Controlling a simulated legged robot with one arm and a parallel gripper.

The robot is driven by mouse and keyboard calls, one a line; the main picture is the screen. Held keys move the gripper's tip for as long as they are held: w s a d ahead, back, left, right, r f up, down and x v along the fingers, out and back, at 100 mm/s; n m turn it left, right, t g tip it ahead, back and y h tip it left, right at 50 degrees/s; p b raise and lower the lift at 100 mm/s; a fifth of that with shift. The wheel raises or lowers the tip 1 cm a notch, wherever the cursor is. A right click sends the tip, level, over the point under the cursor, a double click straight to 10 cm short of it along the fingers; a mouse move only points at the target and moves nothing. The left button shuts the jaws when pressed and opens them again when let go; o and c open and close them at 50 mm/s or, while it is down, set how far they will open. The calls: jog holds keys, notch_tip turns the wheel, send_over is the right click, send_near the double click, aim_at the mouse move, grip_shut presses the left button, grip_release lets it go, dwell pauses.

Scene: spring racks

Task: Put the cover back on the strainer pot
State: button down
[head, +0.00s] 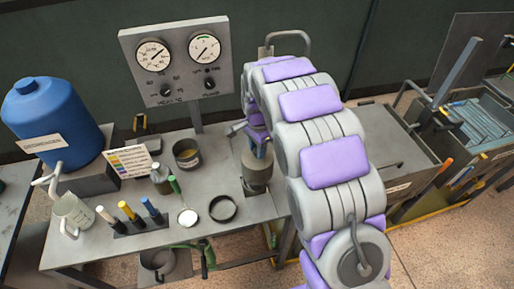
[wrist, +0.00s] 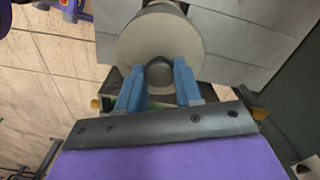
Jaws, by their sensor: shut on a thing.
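My gripper (head: 258,150) is at the right part of the bench, below the end of my arm. In the wrist view its two blue fingers (wrist: 159,84) are shut on the dark knob of a round, pale grey-beige cover (wrist: 160,38). In the head view a grey pot-like body (head: 257,180) stands directly below my gripper; I take it for the strainer pot. The cover is at or just over its top, and I cannot tell whether it is seated. The pot's opening is hidden.
A gauge panel (head: 180,62) stands behind, a blue jug (head: 50,122) far left. Metal tanks (head: 392,145) lie right of my arm.

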aim_at(254, 163)
jog(key=shift+a+p, duration=0.5)
jog(key=shift+a, duration=0.05)
dwell(1.7)
jog(key=shift+f+b, duration=0.5)
jog(key=shift+f, duration=3.75)
jog(key=c, duration=0.7)
grip_release()
jog(key=shift+o, duration=0.2)
notch_tip(254, 163, up, 17)
jog(key=shift+a+r+p, duration=0.1)
jog(key=shift+r+p, duration=0.05)
jog(key=shift+p, duration=0.55)
